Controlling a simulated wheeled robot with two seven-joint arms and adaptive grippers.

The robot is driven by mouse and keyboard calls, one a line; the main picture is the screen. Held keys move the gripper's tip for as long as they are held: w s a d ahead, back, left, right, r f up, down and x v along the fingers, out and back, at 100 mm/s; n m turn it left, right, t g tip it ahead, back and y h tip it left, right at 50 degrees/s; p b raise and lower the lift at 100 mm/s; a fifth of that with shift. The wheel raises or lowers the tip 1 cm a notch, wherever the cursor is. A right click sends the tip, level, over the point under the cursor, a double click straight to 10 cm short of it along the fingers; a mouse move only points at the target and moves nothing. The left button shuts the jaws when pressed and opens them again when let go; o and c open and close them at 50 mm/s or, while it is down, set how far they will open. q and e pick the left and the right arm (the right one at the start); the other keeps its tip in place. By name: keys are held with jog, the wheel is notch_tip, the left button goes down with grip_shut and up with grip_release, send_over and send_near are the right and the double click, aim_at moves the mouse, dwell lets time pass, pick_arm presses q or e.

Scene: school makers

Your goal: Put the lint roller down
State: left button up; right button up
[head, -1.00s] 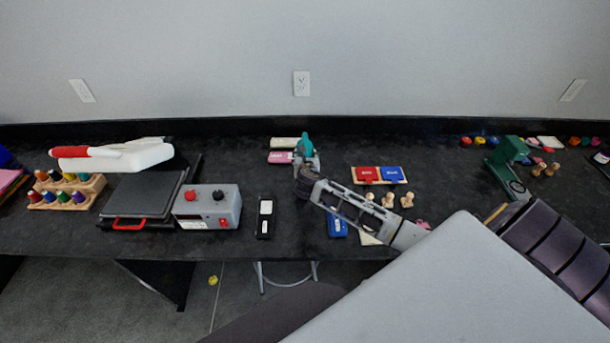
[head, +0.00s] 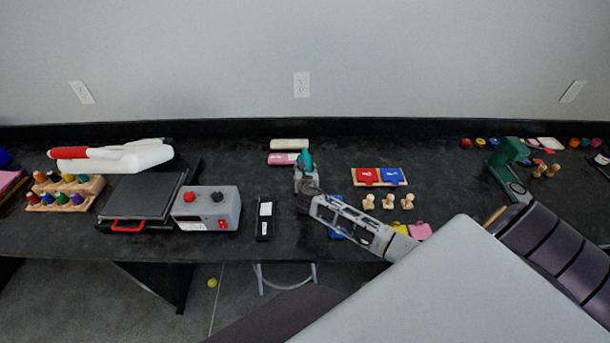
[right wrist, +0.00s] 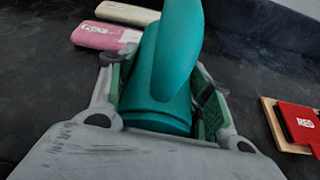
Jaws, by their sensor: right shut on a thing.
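The lint roller shows as a teal, rounded handle (head: 305,158) near the middle of the black bench, and it fills the middle of the right wrist view (right wrist: 172,75). Its far end runs out of the top of the wrist view, and I cannot tell whether it touches the bench. My right gripper (head: 305,174) is shut on it, with a green-padded finger on each side in the wrist view (right wrist: 158,100). My left gripper is not in view.
Pink (head: 283,158) and cream (head: 289,144) blocks lie just left of the roller. A wooden tray with red and blue pads (head: 379,184) is to the right, with wooden stamps (head: 388,202) before it. A grey control box (head: 208,208) stands left.

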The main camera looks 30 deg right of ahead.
jog(key=shift+f, duration=1.1)
jog(key=shift+f, duration=0.4)
jog(key=shift+s+f+b, duration=0.1)
jog(key=shift+f+b, duration=0.1)
jog(key=shift+b, duration=0.1)
jog(key=o, duration=1.2)
jog(key=shift+a+f, duration=0.1)
jog(key=shift+f, duration=0.1)
jog(key=shift+r, duration=0.1)
jog(key=shift+r, duration=0.55)
jog(key=shift+p+v, duration=0.45)
jog(key=shift+v, duration=5.5)
jog(key=shift+r, duration=0.2)
jog(key=shift+c, duration=0.2)
